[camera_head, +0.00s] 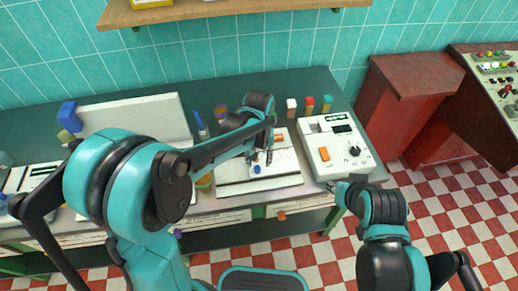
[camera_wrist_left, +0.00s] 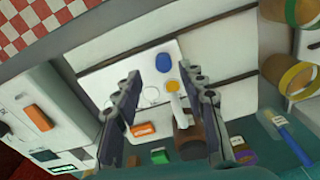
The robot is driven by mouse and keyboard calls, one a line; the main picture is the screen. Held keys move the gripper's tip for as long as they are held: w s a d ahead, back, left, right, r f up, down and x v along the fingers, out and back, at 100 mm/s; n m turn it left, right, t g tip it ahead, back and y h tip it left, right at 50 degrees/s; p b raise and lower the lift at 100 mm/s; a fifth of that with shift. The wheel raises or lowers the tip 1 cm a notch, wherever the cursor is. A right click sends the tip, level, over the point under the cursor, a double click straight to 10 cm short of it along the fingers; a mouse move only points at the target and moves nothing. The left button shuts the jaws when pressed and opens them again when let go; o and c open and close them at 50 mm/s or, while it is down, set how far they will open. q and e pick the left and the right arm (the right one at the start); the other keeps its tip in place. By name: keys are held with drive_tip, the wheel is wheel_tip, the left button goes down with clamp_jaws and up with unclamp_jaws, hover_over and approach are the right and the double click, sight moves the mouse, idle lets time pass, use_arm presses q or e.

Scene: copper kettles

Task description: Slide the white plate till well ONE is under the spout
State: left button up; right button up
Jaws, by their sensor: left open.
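The white plate (camera_wrist_left: 110,82) lies on a pale base with dark rails; it also shows in the head view (camera_head: 270,168). A blue knob (camera_wrist_left: 163,62) stands on it, and faint round wells (camera_wrist_left: 150,95) show between my fingers. Which well is ONE cannot be read. A pale spout (camera_wrist_left: 178,106) with a yellow tip reaches over the plate from a brown block. My left gripper (camera_wrist_left: 160,76) is open above the plate, fingers either side of the knob and spout; its arm partly hides the plate in the head view (camera_head: 262,157). My right gripper (camera_head: 334,186) is by the white instrument, its jaws unclear.
A white instrument (camera_head: 337,146) with an orange button and black dial stands right of the plate's base (camera_head: 228,188). Small coloured-topped bottles (camera_head: 309,104) stand behind. A blue-handled brush (camera_wrist_left: 290,135) and round containers (camera_wrist_left: 293,78) lie on the plate's other side. A shelf (camera_head: 230,12) hangs above.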

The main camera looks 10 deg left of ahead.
use_arm(q)
wheel_tip(320, 180, up, 8)
drive_tip(key=shift+r, duration=0.1)
idle(0.6)
drive_tip(key=s+a+m+t+b, duration=0.1)
drive_tip(key=s+a+t, duration=0.6)
drive_tip(key=s+a, duration=0.5)
drive_tip(key=shift+s+a+b, duration=0.35)
drive_tip(key=shift+s+a, duration=0.05)
drive_tip(key=shift+s, duration=0.1)
